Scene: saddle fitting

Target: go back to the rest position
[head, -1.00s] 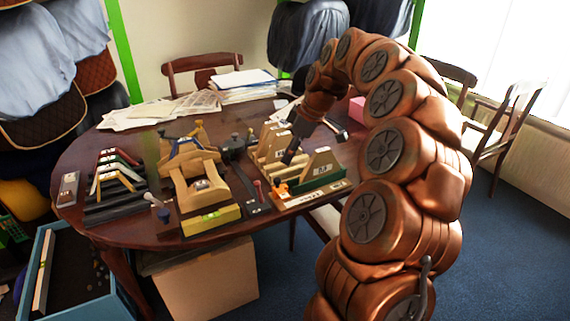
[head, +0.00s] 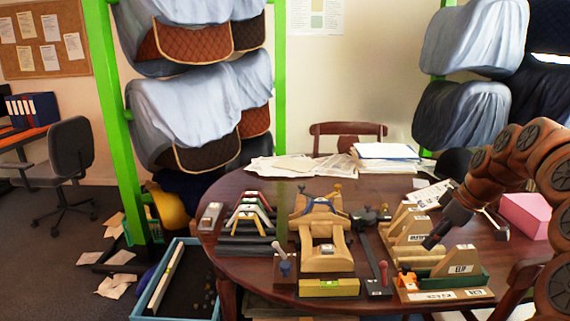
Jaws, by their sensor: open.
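My gripper (head: 436,241) is at the right of the head view, at the end of my copper-coloured arm. It hangs low over the wooden rack with labelled boards (head: 432,262), near the board marked "ELIF" (head: 461,264). Its fingers are dark and small in the picture. I see nothing held in it. Whether the fingertips touch the rack cannot be told.
The round dark table (head: 232,190) carries a wooden saddle stand (head: 322,240), a yellow level (head: 329,287), coloured arches (head: 255,213), papers (head: 302,165) and a pink box (head: 526,215). A blue crate (head: 175,290) is on the floor. A green rack (head: 110,120) stands behind.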

